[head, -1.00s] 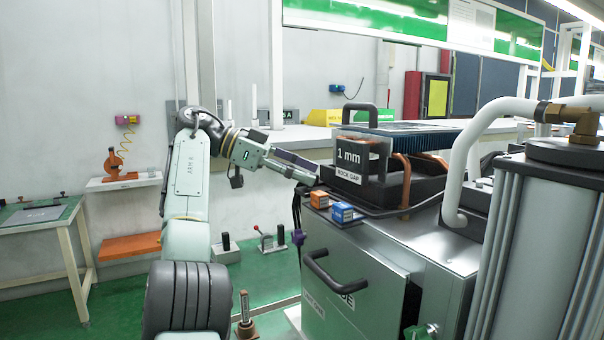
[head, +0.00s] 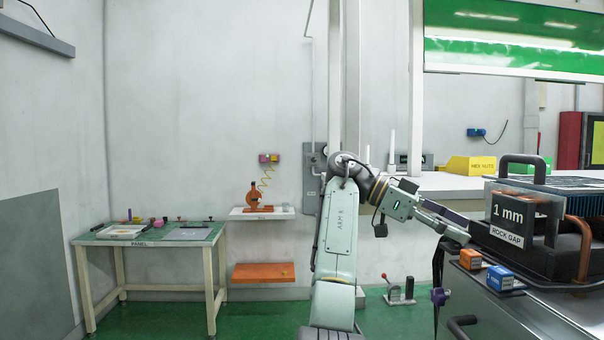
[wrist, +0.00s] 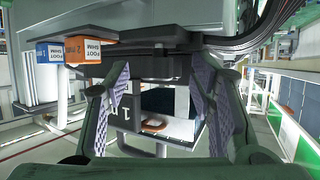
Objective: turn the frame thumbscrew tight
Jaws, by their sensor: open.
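A purple knob (head: 440,296) shows at the near left corner of the machine in the head view. It may be the frame thumbscrew, but I cannot tell for certain, nor how tight it is. My gripper (head: 462,231) reaches right and slightly down, above the knob and close to the left side of the block labelled "1 mm ROCK GAP" (head: 512,212). In the wrist view my gripper (wrist: 160,88) is open. Its two patterned fingers stand apart with the labelled block (wrist: 122,108) seen upside down behind them. Nothing is held. No thumbscrew shows clearly there.
An orange box (head: 470,259) and a blue box (head: 500,278) sit on the machine's edge below the labelled block. A black handle (head: 463,326) projects from the machine's front. A small table (head: 175,231) stands far left.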

